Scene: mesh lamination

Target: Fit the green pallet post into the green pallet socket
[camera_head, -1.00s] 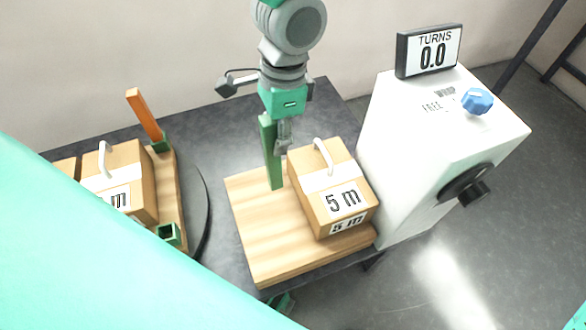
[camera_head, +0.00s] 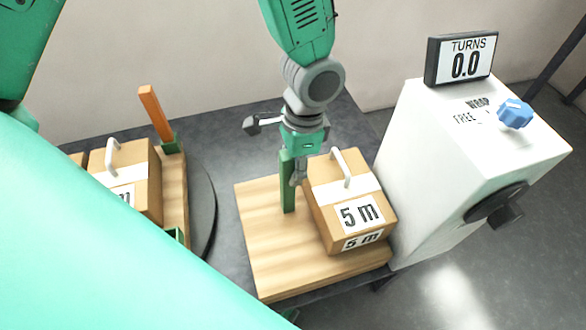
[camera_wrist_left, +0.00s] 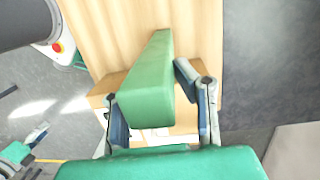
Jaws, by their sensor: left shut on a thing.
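My left gripper (camera_head: 298,160) is shut on the green pallet post (camera_head: 288,190), which is upright over the right wooden pallet (camera_head: 262,235), left of a carton. Whether the post's lower end touches the boards, I cannot tell. In the left wrist view the post (camera_wrist_left: 150,85) sits between the two fingers (camera_wrist_left: 160,115). A green socket (camera_head: 176,235) is at the front right of the left pallet, partly hidden by my green arm. Another green socket (camera_head: 173,144) at the back holds an orange post (camera_head: 155,112). My right gripper is not in view.
A carton marked 5 m (camera_head: 350,205) with a white handle stands on the right pallet. Another carton (camera_head: 130,175) stands on the left pallet, beside a dark round turntable (camera_head: 203,210). A white machine (camera_head: 465,160) with a blue knob and a TURNS display stands at right.

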